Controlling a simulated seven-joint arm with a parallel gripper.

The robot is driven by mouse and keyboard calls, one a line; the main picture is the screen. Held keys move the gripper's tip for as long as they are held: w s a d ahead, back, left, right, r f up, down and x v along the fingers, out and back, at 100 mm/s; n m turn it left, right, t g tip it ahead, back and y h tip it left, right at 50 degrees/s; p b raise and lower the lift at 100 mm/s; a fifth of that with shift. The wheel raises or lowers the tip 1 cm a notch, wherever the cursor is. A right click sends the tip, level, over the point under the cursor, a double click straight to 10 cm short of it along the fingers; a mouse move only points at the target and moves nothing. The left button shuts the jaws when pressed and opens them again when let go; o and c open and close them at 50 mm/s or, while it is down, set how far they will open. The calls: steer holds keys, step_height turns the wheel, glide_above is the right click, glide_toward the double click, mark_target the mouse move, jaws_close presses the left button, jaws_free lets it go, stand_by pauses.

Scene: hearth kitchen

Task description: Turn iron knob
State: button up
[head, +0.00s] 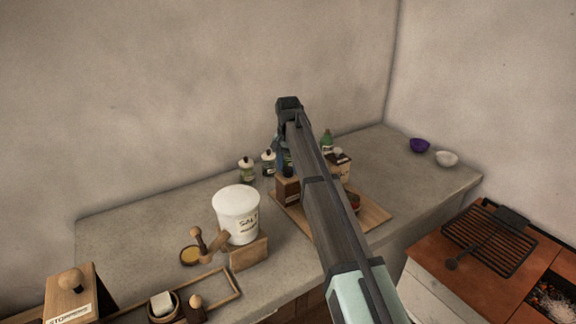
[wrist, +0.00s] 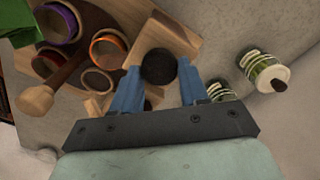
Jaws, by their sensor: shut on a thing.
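A round black knob, which I take for the iron knob (wrist: 158,66), shows in the wrist view at the edge of a pale wooden block (wrist: 168,38). My gripper (wrist: 159,75) has its two blue fingers on either side of the knob and is shut on it. In the head view my gripper (head: 281,158) is over the back of the counter, above a brown wooden box (head: 288,191).
Small lidded jars (head: 246,169) stand left of the gripper; green-labelled jars (wrist: 262,70) are close by in the wrist view. A wooden board (head: 374,214) lies under the box. A white tub (head: 237,215) stands front left. The counter's right is mostly clear, with two bowls (head: 446,158).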

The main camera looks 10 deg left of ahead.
mark_target(288, 168)
steer(key=shift+m, duration=0.9)
steer(key=o, duration=1.1)
steer(key=shift+c, duration=0.2)
step_height(288, 168, up, 14)
steer(key=shift+f, duration=0.1)
